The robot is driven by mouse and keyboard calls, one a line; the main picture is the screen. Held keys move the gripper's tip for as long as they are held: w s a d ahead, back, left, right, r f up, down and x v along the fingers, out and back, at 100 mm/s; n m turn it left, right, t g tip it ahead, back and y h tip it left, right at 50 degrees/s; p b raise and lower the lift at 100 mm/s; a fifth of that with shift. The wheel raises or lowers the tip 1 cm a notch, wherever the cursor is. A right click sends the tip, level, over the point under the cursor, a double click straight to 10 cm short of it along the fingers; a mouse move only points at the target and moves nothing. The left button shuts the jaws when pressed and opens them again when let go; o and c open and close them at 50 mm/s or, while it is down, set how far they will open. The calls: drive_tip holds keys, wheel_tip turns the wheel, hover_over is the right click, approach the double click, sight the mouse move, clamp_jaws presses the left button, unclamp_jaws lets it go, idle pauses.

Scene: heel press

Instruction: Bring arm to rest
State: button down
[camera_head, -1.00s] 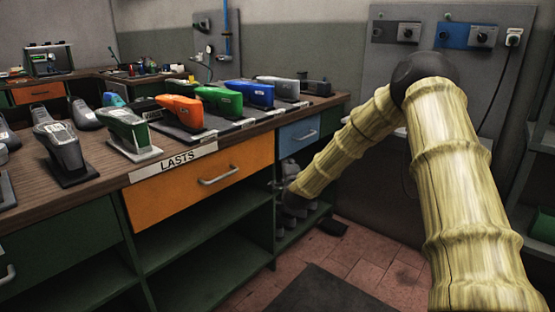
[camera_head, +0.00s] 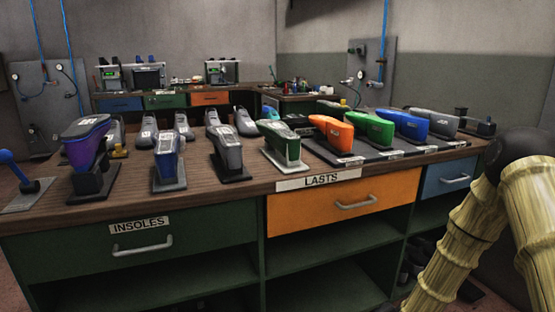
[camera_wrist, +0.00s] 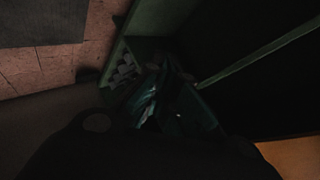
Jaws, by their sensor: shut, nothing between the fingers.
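My arm, in its pale ribbed yellow sleeve with a dark elbow, bends at the right edge of the head view (camera_head: 470,240) and runs down out of the frame. My gripper is outside the head view. In the dim wrist view my gripper (camera_wrist: 168,85) is a dark shape, shut with nothing held, pointing down past the bench side toward the floor. Its outline is hard to tell from the shadow. Nothing is seen touching it.
The bench (camera_head: 225,190) carries several shoe lasts, including a purple one (camera_head: 87,140), an orange one (camera_head: 332,131) and a green one (camera_head: 370,130). Below are an orange drawer (camera_head: 315,210) and open shelves. Tiled floor (camera_wrist: 50,70) shows left in the wrist view.

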drive_tip(key=s+a+f+n+g+y, duration=0.1)
drive_tip(key=s+a+f+n+g, duration=0.3)
drive_tip(key=s+f, duration=0.65)
drive_tip(key=s+a+f+n+g, duration=0.2)
drive_tip(key=s+n, duration=0.1)
drive_tip(key=s, duration=0.8)
drive_tip(key=s+a+f+n+g, duration=0.1)
drive_tip(key=s+a+n+g, duration=0.15)
drive_tip(key=s, duration=0.95)
drive_tip(key=s+a+f+n+g, duration=0.2)
drive_tip(key=s, duration=0.9)
wheel_tip(320, 180, up, 23)
drive_tip(key=p, duration=2.2)
drive_tip(key=shift+w+a+y+p, duration=0.25)
drive_tip(key=shift+w+y+p, duration=0.05)
drive_tip(key=shift+w+p, duration=0.05)
